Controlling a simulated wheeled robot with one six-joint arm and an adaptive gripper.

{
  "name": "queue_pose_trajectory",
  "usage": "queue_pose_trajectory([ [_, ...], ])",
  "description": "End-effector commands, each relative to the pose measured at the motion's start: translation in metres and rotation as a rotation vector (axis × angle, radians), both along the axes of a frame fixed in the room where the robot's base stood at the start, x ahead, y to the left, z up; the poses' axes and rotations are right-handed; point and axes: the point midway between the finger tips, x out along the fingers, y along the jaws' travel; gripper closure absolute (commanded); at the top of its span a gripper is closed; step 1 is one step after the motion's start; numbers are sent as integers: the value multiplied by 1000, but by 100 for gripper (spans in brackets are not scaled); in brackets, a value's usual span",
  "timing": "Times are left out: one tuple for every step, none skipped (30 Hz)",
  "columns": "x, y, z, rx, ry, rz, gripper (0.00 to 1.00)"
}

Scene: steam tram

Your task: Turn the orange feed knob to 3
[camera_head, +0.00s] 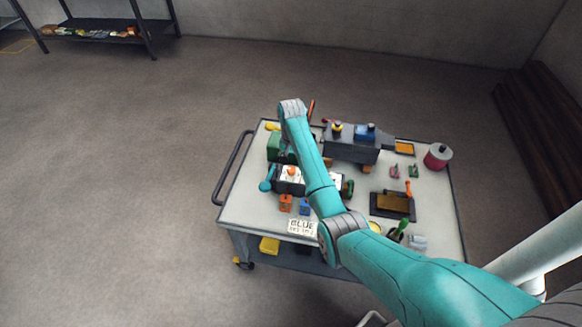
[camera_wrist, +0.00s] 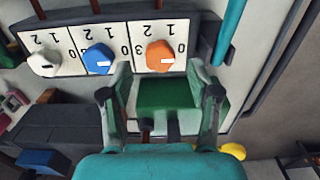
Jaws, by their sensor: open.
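The orange feed knob (camera_wrist: 160,56) is on the right of a white dial panel that appears upside down in the wrist view. Its white mark points right and a little down, on the side of the 0, away from the 3 at left. The orange knob also shows in the head view (camera_head: 291,171). My gripper (camera_wrist: 158,72) is open and empty, its fingers spread on either side of a green block (camera_wrist: 168,92). The orange knob lies ahead, between the lines of the fingers. I cannot tell how near the fingertips are to it.
A blue knob (camera_wrist: 98,58) and a white knob (camera_wrist: 45,62) sit left of the orange one. Floor around the cart is clear.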

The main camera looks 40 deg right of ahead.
Motion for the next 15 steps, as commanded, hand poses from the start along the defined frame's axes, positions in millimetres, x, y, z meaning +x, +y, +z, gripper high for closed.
queue_pose_trajectory([
  [-1, 0, -8, 2, 3, 0, 39],
  [0, 0, -11, 1, 2, 0, 39],
  [0, 0, -16, 0, 1, 0, 39],
  [0, 0, -18, 1, 2, 0, 39],
  [0, 0, -21, 1, 2, 0, 39],
  [0, 0, -23, 1, 1, 0, 39],
  [0, 0, -25, 0, 0, 0, 39],
  [0, 0, -26, 0, 0, 0, 39],
  [0, 0, -28, 0, 0, 0, 39],
  [0, 0, -29, 0, 0, 0, 39],
  [0, 0, -29, 0, 0, 0, 39],
  [0, 0, -29, 0, 0, 0, 39],
  [0, 0, -29, 0, 0, 0, 39],
  [0, 0, -29, 0, 0, 0, 39],
  [0, 0, -29, 0, 0, 0, 39],
])
